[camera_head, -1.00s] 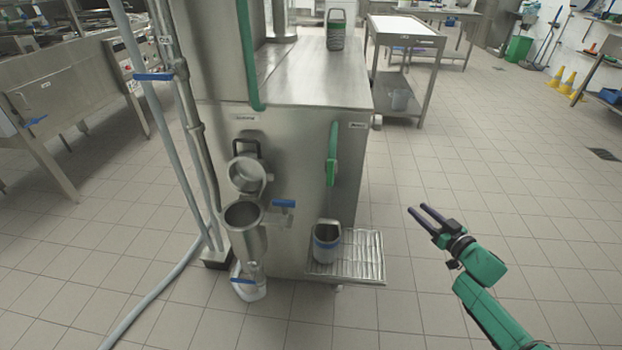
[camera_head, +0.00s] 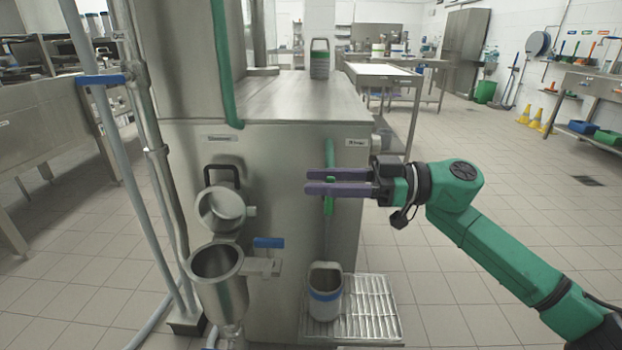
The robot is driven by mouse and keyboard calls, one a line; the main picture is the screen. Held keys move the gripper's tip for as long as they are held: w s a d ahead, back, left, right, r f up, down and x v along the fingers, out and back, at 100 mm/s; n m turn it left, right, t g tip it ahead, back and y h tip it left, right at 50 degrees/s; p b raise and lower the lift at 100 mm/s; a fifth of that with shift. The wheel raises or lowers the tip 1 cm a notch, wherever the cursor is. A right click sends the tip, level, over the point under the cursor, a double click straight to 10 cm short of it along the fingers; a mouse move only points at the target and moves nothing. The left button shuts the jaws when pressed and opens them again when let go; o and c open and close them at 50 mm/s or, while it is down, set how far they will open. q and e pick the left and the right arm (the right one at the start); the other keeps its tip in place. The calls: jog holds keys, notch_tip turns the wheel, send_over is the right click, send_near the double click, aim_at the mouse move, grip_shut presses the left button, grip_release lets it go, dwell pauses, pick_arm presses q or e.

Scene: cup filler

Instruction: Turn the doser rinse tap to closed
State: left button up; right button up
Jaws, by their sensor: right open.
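My left gripper is not in view.
A grey container with a blue band (camera_head: 324,294) stands on the grated drip shelf (camera_head: 374,309) below the lever. A handled canister (camera_head: 319,60) stands on the machine top.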

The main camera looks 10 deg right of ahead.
jog(key=shift+x, duration=1.05)
jog(key=shift+c, duration=0.3)
grip_shut()
